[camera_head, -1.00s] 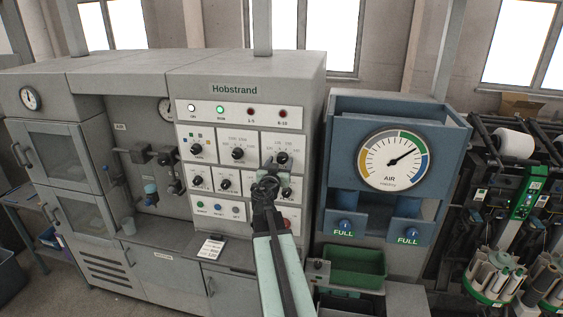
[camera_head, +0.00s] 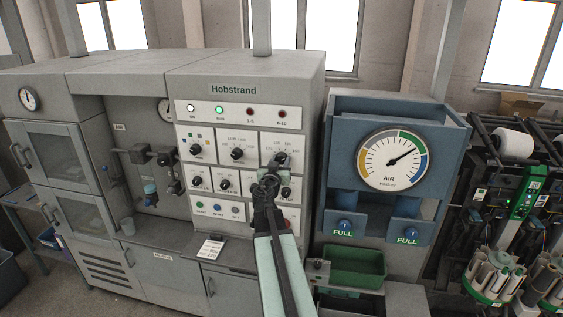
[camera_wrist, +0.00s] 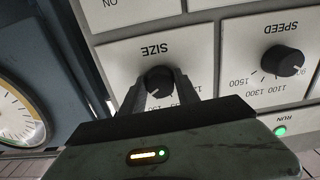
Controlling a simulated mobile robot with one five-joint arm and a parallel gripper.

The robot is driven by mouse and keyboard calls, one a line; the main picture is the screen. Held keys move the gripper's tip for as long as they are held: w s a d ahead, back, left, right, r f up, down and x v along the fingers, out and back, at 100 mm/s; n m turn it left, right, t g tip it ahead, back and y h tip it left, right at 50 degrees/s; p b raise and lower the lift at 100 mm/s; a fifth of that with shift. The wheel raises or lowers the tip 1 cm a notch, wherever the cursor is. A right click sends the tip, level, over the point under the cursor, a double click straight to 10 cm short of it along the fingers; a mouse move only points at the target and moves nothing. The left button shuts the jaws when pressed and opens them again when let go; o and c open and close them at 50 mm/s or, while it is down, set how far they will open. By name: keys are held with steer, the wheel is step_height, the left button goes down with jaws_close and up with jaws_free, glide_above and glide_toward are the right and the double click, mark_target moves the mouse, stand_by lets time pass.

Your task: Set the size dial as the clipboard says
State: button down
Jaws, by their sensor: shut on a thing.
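The size dial (camera_wrist: 158,79) is a round black knob on a white plate marked SIZE, seen upside down in the wrist view. Its numbers are partly hidden behind my fingers, and I cannot tell its exact setting. My gripper (camera_wrist: 161,88) is shut on the knob, one finger on each side. In the head view the size dial (camera_head: 282,158) is at the upper right of the panel, with my gripper (camera_head: 275,165) in front of it. The clipboard (camera_head: 211,247) lies on the ledge below the panel; its writing is too small to read.
The speed dial (camera_wrist: 282,61) is on the plate beside the size dial, and a lit green RUN lamp (camera_wrist: 280,131) is near it. Several other knobs and buttons crowd the panel. A blue cabinet with an air gauge (camera_head: 392,160) and a green bin (camera_head: 355,265) stand to the right.

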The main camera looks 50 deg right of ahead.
steer(key=shift+a+n, duration=0.1)
steer(key=shift+n, duration=0.3)
steer(key=n, duration=0.5)
steer(key=shift+n, duration=0.3)
steer(key=n, duration=1.1)
steer(key=shift+r+n, duration=0.15)
steer(key=shift+n, duration=0.25)
steer(key=n, duration=0.5)
steer(key=shift+n, duration=0.3)
